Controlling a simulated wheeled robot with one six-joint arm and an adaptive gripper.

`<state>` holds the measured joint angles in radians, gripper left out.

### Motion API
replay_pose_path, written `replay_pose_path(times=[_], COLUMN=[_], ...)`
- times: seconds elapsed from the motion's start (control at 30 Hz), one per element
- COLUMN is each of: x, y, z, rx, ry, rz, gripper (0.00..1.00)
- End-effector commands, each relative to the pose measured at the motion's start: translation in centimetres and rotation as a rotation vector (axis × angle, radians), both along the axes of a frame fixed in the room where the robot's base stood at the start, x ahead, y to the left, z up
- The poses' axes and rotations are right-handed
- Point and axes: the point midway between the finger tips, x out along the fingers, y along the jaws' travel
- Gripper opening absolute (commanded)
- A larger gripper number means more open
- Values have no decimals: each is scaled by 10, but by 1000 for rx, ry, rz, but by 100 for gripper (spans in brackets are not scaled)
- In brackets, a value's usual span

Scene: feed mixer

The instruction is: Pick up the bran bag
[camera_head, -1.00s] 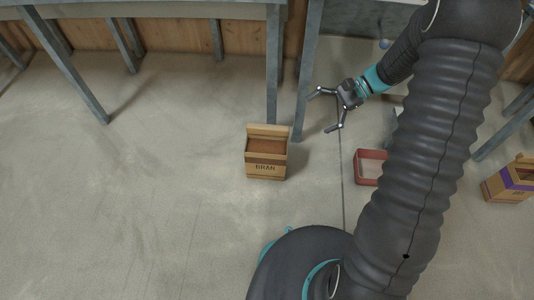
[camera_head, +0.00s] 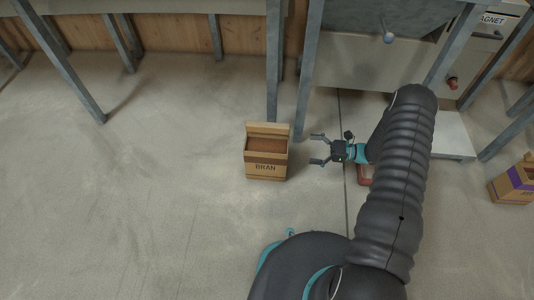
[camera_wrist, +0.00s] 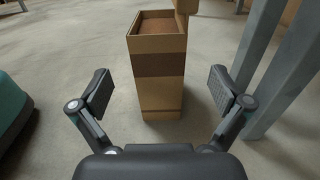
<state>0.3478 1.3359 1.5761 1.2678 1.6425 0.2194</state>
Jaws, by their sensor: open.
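The bran bag (camera_head: 266,158) is a tan, box-like bag with a brown open top and the word BRAN on its front. It stands upright on the floor. My gripper (camera_head: 316,149) is open and empty just to its right, with the fingers pointing at it. In the wrist view the bag (camera_wrist: 159,85) stands ahead, between and beyond the two open fingertips of my gripper (camera_wrist: 160,92). A gap shows between the fingers and the bag. The lettering is not visible in the wrist view.
A grey metal leg (camera_head: 305,75) stands close behind the bag. A red bin (camera_head: 365,175) is partly hidden under my arm. Another tan and purple bag (camera_head: 513,182) stands at the far right. A machine labelled MAGNET (camera_head: 485,50) is at the back right. The floor left of the bag is clear.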

Motion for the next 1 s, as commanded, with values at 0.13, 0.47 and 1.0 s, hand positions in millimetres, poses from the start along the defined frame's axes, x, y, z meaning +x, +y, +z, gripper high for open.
replay_pose_path(times=[0.13,0.47,1.0], x=[0,2,0], y=[28,74,124], z=[0,0,-3], rx=[-1,-2,-2], ry=[1,0,0], rz=[5,3,5], gripper=[100,100,100])
